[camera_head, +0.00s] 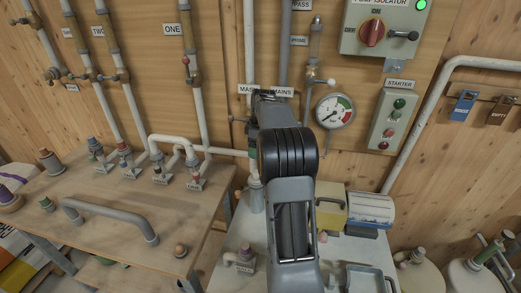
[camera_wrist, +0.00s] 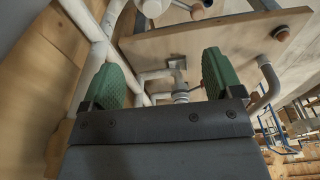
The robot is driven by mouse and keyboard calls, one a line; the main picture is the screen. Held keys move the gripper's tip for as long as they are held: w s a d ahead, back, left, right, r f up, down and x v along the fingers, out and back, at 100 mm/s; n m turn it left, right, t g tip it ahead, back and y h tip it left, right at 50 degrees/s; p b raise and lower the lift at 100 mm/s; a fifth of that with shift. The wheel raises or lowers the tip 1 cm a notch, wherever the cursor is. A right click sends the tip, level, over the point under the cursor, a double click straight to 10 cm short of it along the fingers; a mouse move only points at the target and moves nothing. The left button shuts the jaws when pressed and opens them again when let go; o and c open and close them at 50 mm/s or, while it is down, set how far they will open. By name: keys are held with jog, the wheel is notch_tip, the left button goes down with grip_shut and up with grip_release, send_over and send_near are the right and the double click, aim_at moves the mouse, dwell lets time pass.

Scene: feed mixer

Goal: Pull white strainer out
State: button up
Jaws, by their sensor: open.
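I cannot pick out the white strainer with certainty. A pale cylindrical fitting (camera_head: 257,198) stands at the foot of the white mains pipe, partly hidden by my arm in the head view. My gripper (camera_wrist: 169,75) shows in the wrist view with its two green fingers wide apart. Nothing is held between them. A grey pipe fitting (camera_wrist: 181,91) shows beyond the gap between the fingers, apart from them. In the head view my arm covers the middle, and I cannot make out the fingers clearly.
A wooden bench (camera_head: 110,205) with valves and a grey curved pipe (camera_head: 105,220) is at the left. A pressure gauge (camera_head: 334,110), starter box (camera_head: 393,120) and pump isolator (camera_head: 385,28) are on the wall. A yellow box (camera_head: 331,212) stands right of my arm.

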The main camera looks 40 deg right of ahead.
aim_at(256, 171)
jog(key=f, duration=0.5)
jog(key=w+f+p, duration=0.1)
jog(key=f, duration=0.4)
jog(key=f+p, duration=0.1)
jog(key=f, duration=0.4)
jog(key=shift+w+d, duration=0.15)
jog(key=shift+w, duration=0.15)
jog(key=shift+r, duration=0.1)
jog(key=c, duration=1)
jog(key=shift+o, duration=0.2)
jog(key=shift+r, duration=0.2)
jog(key=shift+r+p, duration=0.45)
jog(key=shift+r, duration=0.35)
jog(key=shift+r, duration=0.15)
jog(key=shift+r+p, duration=1.35)
jog(key=shift+r, duration=1)
